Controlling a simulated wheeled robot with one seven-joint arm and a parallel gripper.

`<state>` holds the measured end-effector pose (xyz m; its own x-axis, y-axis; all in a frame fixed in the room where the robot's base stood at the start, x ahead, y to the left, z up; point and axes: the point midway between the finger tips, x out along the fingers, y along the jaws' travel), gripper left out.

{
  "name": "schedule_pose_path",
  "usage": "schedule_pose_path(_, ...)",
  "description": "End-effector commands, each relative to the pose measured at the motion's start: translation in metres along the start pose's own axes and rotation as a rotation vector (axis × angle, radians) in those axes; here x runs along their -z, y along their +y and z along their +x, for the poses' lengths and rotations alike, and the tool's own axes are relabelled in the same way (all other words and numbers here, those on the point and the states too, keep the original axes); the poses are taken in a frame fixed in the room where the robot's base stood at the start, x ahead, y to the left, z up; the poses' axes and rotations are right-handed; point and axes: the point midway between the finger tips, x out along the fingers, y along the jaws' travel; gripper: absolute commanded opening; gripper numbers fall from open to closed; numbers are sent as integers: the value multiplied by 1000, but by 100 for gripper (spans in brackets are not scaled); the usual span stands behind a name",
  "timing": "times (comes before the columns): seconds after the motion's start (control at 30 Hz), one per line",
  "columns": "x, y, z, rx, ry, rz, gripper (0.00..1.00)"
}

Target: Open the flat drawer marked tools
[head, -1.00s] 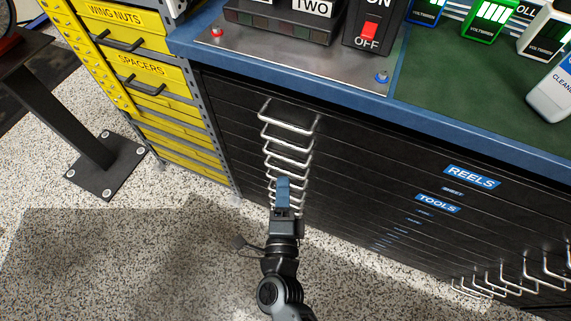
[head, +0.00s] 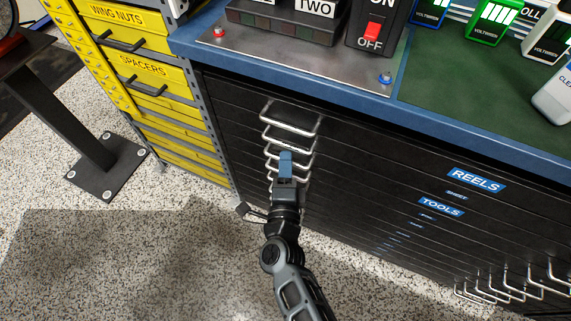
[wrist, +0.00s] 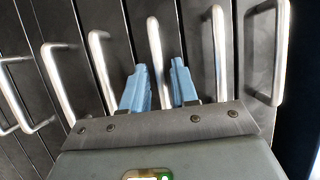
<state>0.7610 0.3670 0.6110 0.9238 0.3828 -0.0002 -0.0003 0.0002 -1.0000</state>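The black flat-drawer cabinet (head: 370,175) carries a blue TOOLS label (head: 441,207) on one drawer front, below the REELS label (head: 476,180). The drawers look shut. My gripper (head: 286,158) is in front of the left column of silver handles and covers part of the lower ones. In the wrist view its two blue fingers (wrist: 160,85) are apart, pointing at the drawer fronts. One handle (wrist: 155,50) lines up with the gap between them. I cannot tell whether the fingertips reach past its bar, nor surely which drawer it belongs to.
Other handles (wrist: 103,70) run close on both sides of the fingers. A second column of handles (head: 505,285) is at lower right. A blue-edged worktop (head: 300,75) overhangs above. Yellow drawers (head: 140,70) and a black post (head: 75,130) stand left.

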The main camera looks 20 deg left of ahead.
Motion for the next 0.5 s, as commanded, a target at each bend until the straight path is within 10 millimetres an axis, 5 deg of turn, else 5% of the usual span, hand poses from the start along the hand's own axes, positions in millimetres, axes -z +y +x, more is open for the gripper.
schedule_pose_path(0.27,0,0,0,0,0,0,2)
schedule_pose_path(0.5,0,0,0,0,0,0,0)
